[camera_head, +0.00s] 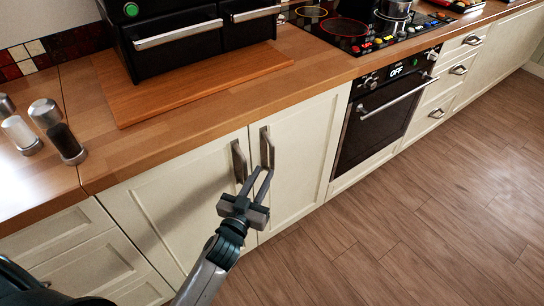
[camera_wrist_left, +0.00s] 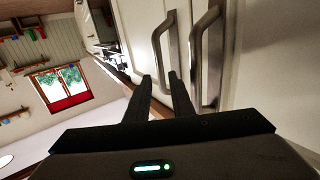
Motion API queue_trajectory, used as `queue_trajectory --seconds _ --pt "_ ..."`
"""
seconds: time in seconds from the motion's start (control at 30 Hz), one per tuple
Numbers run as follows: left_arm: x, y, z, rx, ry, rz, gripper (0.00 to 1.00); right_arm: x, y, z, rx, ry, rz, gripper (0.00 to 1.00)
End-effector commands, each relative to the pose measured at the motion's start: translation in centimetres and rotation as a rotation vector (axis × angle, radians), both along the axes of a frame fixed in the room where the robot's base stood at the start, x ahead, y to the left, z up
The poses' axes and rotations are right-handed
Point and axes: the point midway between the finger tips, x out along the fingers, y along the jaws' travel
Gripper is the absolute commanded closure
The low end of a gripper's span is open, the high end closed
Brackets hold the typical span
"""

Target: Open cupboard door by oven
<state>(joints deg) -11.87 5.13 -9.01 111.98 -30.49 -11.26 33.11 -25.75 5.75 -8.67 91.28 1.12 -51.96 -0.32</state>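The cream cupboard door by the oven (camera_head: 303,150) is shut, with an upright metal handle (camera_head: 265,146) near its left edge. The neighbouring cupboard door (camera_head: 172,204) is also shut, with its own handle (camera_head: 239,162). My left gripper (camera_head: 262,170) is open at the lower end of the oven-side handle. In the left wrist view, the gripper (camera_wrist_left: 160,78) has its fingers apart, and the lower end of that handle (camera_wrist_left: 157,45) shows between the fingertips. The other handle (camera_wrist_left: 198,50) stands to the right of the fingers. Contact cannot be told. My right gripper is out of view.
The black oven (camera_head: 384,117) is right of the door, with a bar handle across its front. The wooden worktop (camera_head: 200,137) overhangs the doors and carries a board, a black appliance and shakers (camera_head: 57,132). The wooden floor (camera_head: 400,220) in front is clear.

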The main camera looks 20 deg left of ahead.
Motion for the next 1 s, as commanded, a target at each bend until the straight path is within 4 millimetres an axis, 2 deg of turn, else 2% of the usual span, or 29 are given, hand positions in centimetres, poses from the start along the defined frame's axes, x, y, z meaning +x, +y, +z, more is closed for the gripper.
queue_trajectory --seconds 0.2,0.43,0.63,0.93,0.97,1.0 --pt "3.9 -0.3 0.1 0.0 -0.002 -0.001 0.78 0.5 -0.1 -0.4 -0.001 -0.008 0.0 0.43" --pt "7.0 -0.6 0.0 0.0 0.0 -0.001 0.78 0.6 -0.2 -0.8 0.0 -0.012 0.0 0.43" --pt "8.1 -0.6 0.0 0.0 0.0 -0.001 0.78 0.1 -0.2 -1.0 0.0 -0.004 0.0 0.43" --pt "8.2 -0.6 0.0 0.0 0.0 -0.001 0.78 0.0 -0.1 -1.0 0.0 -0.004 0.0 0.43" --pt "8.2 -0.6 0.0 0.0 0.0 -0.001 0.83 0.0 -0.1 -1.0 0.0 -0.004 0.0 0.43" --pt "8.2 -0.6 0.0 0.0 0.0 -0.001 0.93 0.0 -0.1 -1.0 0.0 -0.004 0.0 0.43"
